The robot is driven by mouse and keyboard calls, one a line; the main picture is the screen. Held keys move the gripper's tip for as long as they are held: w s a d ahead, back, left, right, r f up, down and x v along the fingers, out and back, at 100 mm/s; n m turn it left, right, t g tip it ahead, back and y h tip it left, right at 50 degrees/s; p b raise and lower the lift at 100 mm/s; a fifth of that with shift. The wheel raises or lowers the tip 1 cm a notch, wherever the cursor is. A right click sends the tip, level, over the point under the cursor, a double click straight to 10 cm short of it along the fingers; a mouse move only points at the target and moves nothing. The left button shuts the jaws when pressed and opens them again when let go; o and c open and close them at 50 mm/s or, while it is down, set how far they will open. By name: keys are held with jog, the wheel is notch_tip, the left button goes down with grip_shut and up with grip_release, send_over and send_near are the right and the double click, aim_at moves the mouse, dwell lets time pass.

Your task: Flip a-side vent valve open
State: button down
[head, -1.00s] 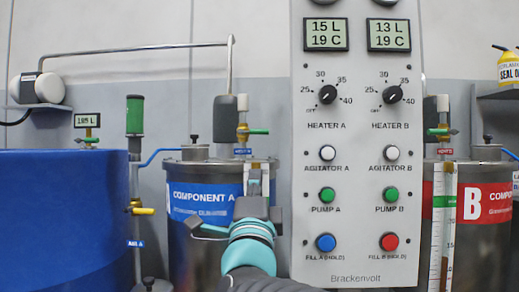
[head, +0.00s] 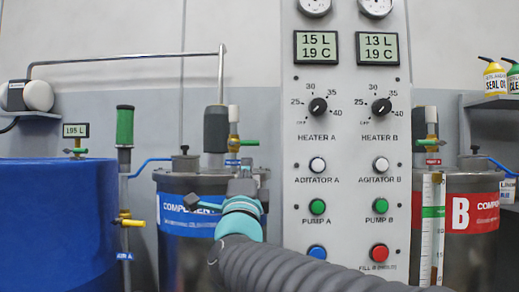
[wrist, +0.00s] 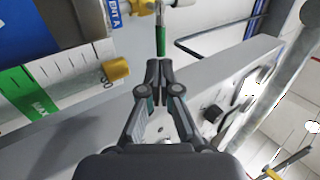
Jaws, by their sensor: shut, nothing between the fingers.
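The A-side vent valve is a brass fitting with a green lever (head: 249,142) on top of the Component A drum (head: 178,222). In the head view the lever lies about level, pointing right. In the wrist view the green lever (wrist: 161,40) is just beyond my fingertips, beside a blue label partly reading "ENT A" (wrist: 113,12). My gripper (wrist: 158,66) is shut and empty, with a small gap seeming to show between it and the lever; contact is hard to judge. In the head view my gripper (head: 243,184) is in front of the drum's upper part, below the valve.
A green-banded scale (wrist: 40,105) and brass knob (wrist: 115,70) lie left of my fingers.

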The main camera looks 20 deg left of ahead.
aim_at(248, 145)
jog(key=shift+p+x, duration=0.5)
jog(key=shift+x, duration=2.65)
jog(key=shift+s+n, duration=0.1)
jog(key=shift+n, duration=0.2)
